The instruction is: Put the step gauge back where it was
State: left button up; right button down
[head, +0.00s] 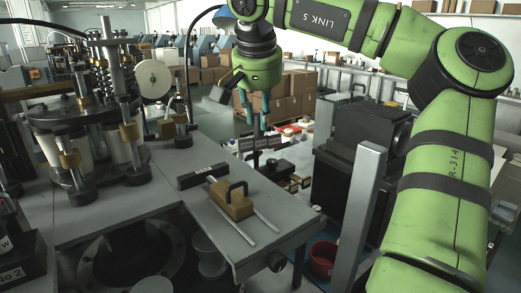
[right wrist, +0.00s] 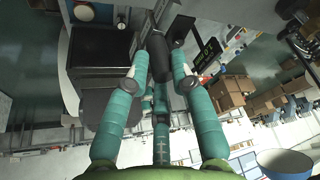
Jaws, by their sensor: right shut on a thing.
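My right gripper (head: 256,108) hangs fingers down beyond the far right corner of the grey table, over the lower area behind it. In the right wrist view its teal fingers (right wrist: 160,78) close around a dark, rounded piece (right wrist: 158,57), which I take to be the step gauge's grip. In the head view a narrow dark piece (head: 257,130) shows below the fingertips. The gauge's full shape is hard to make out against the clutter behind it, and I cannot tell whether it touches anything below. My left gripper is not in view.
On the grey table (head: 168,195) lie a black labelled block (head: 203,176) and a brass block with a black handle (head: 231,199) on two rods. A forming machine (head: 88,120) stands left. A grey post (head: 358,210) and a red bucket (head: 323,258) are at right.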

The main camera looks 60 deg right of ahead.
jog(key=s+a+m+g+b, duration=0.2)
jog(key=s+m+g+b, duration=0.1)
jog(key=s+m, duration=0.35)
jog(key=shift+m+h, duration=0.3)
jog(key=shift+m, duration=0.05)
jog(key=f, duration=0.9)
jog(key=shift+w+f, duration=0.25)
jog(key=shift+w, duration=0.1)
jog(key=shift+w+d+f, duration=0.1)
jog(key=shift+d+f, duration=0.1)
jog(key=shift+f, duration=0.2)
jog(key=shift+a+f, duration=0.1)
jog(key=c, duration=1.1)
grip_release()
jog(key=shift+o, duration=0.2)
jog(key=v, duration=1.2)
jog(key=shift+s, duration=0.25)
